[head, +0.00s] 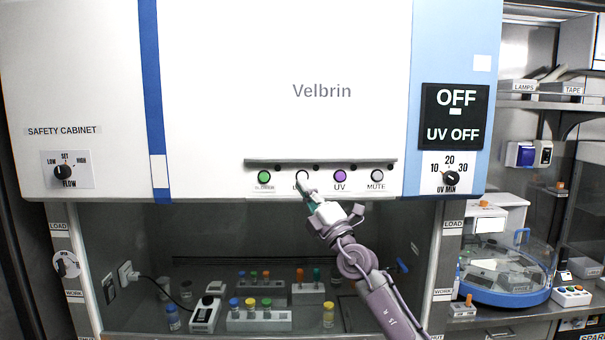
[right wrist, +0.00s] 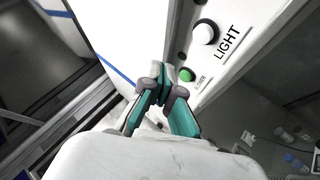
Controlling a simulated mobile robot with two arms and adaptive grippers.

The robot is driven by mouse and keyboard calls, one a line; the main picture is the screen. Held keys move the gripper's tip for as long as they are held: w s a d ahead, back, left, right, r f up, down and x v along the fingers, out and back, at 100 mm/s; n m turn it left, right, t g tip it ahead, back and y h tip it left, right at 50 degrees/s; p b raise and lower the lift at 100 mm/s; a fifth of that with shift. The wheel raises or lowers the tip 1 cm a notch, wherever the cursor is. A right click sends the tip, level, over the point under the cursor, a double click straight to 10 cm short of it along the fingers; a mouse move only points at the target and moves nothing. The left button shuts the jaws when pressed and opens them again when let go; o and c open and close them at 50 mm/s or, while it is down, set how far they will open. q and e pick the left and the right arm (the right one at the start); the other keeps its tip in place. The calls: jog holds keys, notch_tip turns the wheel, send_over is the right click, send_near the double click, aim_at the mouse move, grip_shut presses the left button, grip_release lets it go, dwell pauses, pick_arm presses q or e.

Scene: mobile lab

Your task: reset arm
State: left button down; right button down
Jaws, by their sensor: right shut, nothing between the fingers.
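My right arm comes up from the lower right in the head view. Its gripper (head: 303,189) is just in front of the button strip on the safety cabinet (head: 280,60), over the button between the green one and the purple UV one. In the right wrist view the right gripper (right wrist: 161,88) is shut and empty, with its tips near the green button (right wrist: 187,74). The white LIGHT button (right wrist: 205,32) is beyond the tips, to the upper right. I cannot tell whether the tips touch the panel. My left gripper is not in view.
The button strip carries the green button (head: 264,177), the UV button (head: 340,177) and the MUTE button (head: 377,176). A display (head: 455,117) reads OFF, UV OFF. Racks with vials (head: 258,318) stand inside the cabinet below. A round blue-rimmed device (head: 503,275) stands at right.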

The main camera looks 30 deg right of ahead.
jog(key=shift+w, duration=0.1)
dwell(0.6)
